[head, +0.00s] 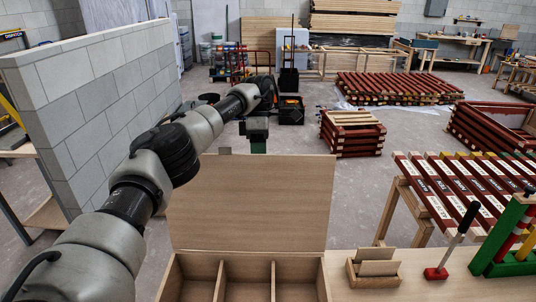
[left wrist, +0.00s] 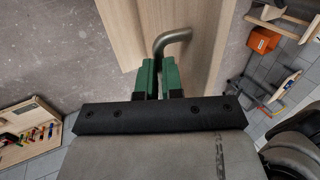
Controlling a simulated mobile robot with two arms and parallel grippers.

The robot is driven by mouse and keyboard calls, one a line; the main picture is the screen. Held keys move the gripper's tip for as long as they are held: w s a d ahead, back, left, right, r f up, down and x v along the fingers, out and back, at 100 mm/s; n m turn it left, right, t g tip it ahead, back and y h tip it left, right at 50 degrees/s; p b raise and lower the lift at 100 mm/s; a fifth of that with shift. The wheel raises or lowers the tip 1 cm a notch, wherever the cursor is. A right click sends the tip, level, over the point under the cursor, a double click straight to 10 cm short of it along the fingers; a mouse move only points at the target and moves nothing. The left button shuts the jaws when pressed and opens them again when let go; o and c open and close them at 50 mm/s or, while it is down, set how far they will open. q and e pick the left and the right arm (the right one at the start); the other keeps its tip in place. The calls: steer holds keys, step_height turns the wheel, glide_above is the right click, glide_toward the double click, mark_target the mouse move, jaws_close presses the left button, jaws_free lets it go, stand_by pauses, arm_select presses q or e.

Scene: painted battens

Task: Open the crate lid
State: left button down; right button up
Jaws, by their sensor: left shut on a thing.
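The wooden crate (head: 222,290) stands at the bottom middle of the head view, with open compartments showing. Its plain wooden lid (head: 250,205) stands raised at the crate's back edge, clear of the compartments. My left gripper (head: 257,147) is at the lid's top edge. In the left wrist view, its green fingers (left wrist: 160,78) are shut on a bent metal handle (left wrist: 172,37) beside the wooden lid (left wrist: 205,45). The gripped part of the handle is hidden between the fingers. My right gripper is not in view.
Right of the crate, the bench top (head: 440,285) holds a small wooden holder (head: 375,270), a red-based tool (head: 437,272) and a green rack (head: 503,240). Painted battens (head: 440,190) lie on trestles behind. A block wall (head: 100,100) stands at left.

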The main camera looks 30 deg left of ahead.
arm_select(q)
step_height(320, 180, down, 4)
steer(key=shift+d+r, duration=0.1)
steer(key=shift+r, duration=0.15)
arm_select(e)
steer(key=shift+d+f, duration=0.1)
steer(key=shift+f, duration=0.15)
arm_select(q)
steer(key=shift+s, duration=0.1)
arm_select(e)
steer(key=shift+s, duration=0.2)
arm_select(q)
steer(key=c, duration=1.2)
jaws_free()
steer(key=shift+d, duration=0.1)
steer(key=shift+c, duration=0.2)
steer(key=shift+o, duration=0.4)
steer(key=shift+s, duration=0.15)
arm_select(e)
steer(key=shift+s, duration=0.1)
arm_select(q)
steer(key=shift+w+a+r, duration=0.1)
steer(key=shift+w+a, duration=0.2)
steer(key=shift+w, duration=0.3)
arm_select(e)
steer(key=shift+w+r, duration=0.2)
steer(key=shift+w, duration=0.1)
